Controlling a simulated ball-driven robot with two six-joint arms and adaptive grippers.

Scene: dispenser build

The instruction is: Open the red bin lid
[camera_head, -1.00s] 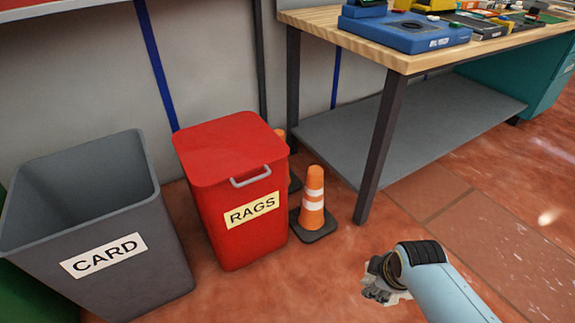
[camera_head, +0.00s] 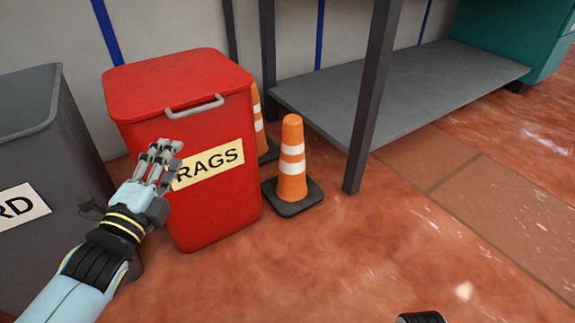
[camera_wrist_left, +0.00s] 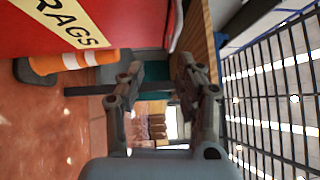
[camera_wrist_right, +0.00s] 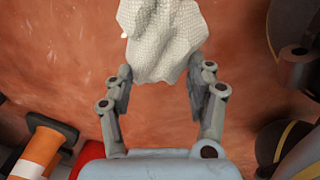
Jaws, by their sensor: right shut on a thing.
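The red bin (camera_head: 215,205) labelled RAGS stands on the floor with its red lid (camera_head: 175,80) closed. A grey handle (camera_head: 194,107) sits at the lid's front edge. My left gripper (camera_head: 166,152) is in front of the bin, below and left of the handle. Its fingers are apart with nothing between them in the left wrist view (camera_wrist_left: 158,75), where the bin's red side (camera_wrist_left: 130,22) shows too. The handle is not clear there. My right gripper (camera_wrist_right: 160,82) is shut on a whitish crumpled cloth (camera_wrist_right: 162,40) above the floor.
A grey card bin (camera_head: 75,165) stands left of the red bin. An orange cone (camera_head: 292,165) stands close to its right, with another cone behind (camera_head: 259,120). A bench leg (camera_head: 372,100) and grey shelf (camera_head: 430,85) lie further right. Front floor is clear.

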